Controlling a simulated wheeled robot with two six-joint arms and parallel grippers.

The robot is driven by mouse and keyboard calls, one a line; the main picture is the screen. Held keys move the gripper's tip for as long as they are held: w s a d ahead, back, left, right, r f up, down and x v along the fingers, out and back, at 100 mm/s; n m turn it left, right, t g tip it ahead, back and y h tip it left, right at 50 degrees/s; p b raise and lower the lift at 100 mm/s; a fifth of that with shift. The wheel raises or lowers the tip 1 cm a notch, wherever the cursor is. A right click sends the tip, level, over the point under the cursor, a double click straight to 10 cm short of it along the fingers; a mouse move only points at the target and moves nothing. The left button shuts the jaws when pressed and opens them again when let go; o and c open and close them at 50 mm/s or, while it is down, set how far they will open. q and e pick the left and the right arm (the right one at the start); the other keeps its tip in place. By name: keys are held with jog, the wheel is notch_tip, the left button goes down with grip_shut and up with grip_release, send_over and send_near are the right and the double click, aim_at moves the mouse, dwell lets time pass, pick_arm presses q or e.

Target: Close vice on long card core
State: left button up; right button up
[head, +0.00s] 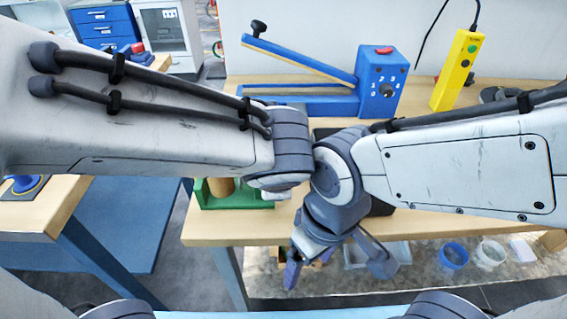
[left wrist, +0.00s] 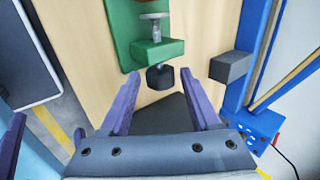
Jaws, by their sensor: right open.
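The green vice (head: 250,200) stands on the wooden bench, partly hidden behind my left arm, with the brown card core (head: 222,187) in it. In the left wrist view the vice's green block (left wrist: 158,54) carries a metal screw and a black knob (left wrist: 160,77). My left gripper (left wrist: 160,76) is open, its purple fingers on either side of the knob with gaps visible. In the head view it is hidden behind its arm. My right gripper (head: 335,266) is open and empty, pointing down in front of the bench edge. How tightly the jaws grip the core is hidden.
A blue lever machine (head: 380,85) and a yellow pendant (head: 456,70) stand at the back of the bench. A dark grey block (left wrist: 232,66) is close to the right of my left gripper.

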pick_arm(q)
jog(key=shift+d, duration=0.35)
jog(key=c, duration=0.6)
jog(key=g+p, duration=0.1)
jog(key=p, duration=0.5)
jog(key=r+g+p, duration=0.1)
jog(key=g+p, duration=0.1)
jog(key=p, duration=0.5)
jog(key=shift+w+a, duration=0.1)
jog(key=shift+w, duration=0.3)
jog(key=shift+f+g+p, duration=0.1)
jog(key=shift+g+p, duration=0.2)
jog(key=shift+f, duration=0.25)
jog(key=o, duration=0.8)
jog(key=shift+a, duration=0.1)
